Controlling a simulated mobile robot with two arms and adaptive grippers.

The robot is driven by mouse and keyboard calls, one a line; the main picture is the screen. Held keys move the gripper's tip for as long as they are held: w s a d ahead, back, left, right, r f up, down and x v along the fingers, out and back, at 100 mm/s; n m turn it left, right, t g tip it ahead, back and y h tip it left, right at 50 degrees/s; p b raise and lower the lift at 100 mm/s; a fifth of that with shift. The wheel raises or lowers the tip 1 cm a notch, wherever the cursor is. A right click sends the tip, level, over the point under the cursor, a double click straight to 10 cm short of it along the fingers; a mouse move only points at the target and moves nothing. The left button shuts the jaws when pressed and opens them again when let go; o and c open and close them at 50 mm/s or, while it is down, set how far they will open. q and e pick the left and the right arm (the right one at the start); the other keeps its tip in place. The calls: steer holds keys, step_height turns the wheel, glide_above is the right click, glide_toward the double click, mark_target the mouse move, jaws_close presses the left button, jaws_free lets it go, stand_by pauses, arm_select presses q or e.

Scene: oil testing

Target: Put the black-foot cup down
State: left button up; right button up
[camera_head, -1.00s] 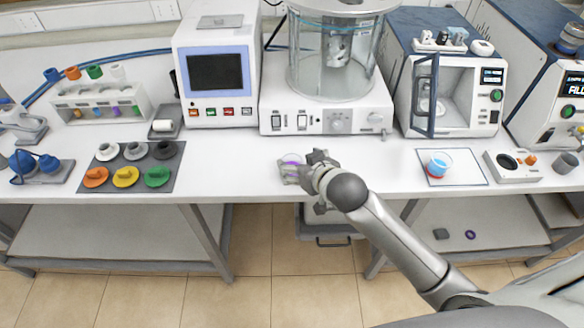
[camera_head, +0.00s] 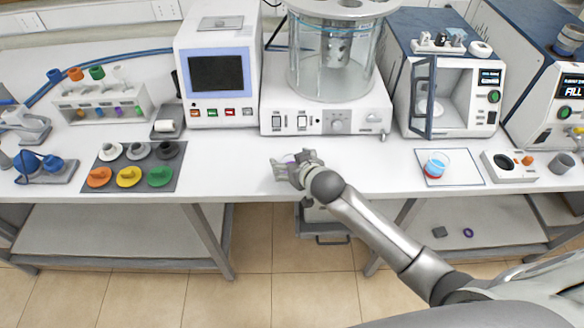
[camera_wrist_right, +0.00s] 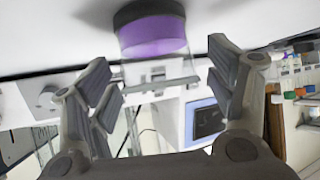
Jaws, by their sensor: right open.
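The black-foot cup is clear, with purple liquid inside. In the right wrist view, which is upside down, the cup (camera_wrist_right: 152,36) has its black foot at the white table surface and its rim towards the bottom of the picture. In the head view the cup (camera_head: 289,159) is mostly hidden by my right gripper (camera_head: 291,166), near the table's front edge. In the wrist view my right gripper (camera_wrist_right: 160,75) is open, its fingers spread to both sides of the cup with gaps. My left gripper is not in view.
A red-foot cup (camera_head: 437,167) with blue liquid stands on a mat to the right. A grey mat (camera_head: 106,180) with several coloured lids lies to the left. Machines line the back. The table (camera_head: 228,165) is clear left of my right gripper.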

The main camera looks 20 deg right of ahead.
steer(key=c, duration=1.3)
steer(key=shift+r, duration=0.2)
